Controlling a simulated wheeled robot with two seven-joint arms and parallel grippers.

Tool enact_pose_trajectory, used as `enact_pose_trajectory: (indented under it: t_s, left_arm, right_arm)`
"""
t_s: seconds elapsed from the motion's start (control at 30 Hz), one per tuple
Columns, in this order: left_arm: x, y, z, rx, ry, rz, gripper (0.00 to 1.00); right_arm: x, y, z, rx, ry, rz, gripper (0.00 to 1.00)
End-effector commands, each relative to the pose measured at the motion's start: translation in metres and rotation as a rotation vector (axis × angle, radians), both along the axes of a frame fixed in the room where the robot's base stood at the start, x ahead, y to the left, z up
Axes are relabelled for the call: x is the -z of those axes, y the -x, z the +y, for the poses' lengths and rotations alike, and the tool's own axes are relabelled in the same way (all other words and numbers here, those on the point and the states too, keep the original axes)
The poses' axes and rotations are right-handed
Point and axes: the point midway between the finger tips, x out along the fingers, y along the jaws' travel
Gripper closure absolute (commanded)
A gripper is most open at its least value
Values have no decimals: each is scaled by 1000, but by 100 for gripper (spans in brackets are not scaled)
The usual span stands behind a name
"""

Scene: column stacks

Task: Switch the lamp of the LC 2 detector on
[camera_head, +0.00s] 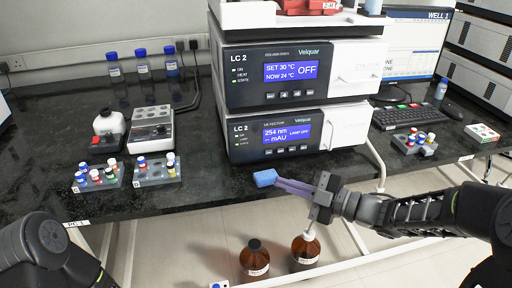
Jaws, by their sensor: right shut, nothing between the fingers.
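The LC 2 detector (300,158) is the lower unit of the stack on the bench. Its blue display (287,133) reads 254 nm, mAU and LAMP OFF, with a row of small buttons (289,151) below it. My right gripper (279,183) is in front of and below the detector's front, near the bench edge. Its purple fingers are shut with nothing between them and point left. A small blue block (265,178) is just beyond the fingertips; I cannot tell whether they touch. My left arm shows at the lower left, but its gripper is out of view.
The upper LC 2 unit (280,88) shows SET 30, NOW 24 and OFF. Vial racks (98,185), a grey device (152,140) and blue-capped bottles (144,75) stand left. A keyboard (408,117) and monitor are right. Brown bottles (255,262) stand below the bench edge.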

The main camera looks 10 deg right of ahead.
Motion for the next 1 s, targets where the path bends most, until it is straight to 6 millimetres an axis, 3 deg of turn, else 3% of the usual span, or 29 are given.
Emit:
enact_pose_trajectory:
  t_s: [0.47,1.0]
  left_arm:
    - [0,0,0,0,0,0,64]
    - [0,0,0,-1,0,0,64]
  right_arm:
    - [0,-7,1,0,-1,2,100]
    - [1,-70,5,1,-1,2,100]
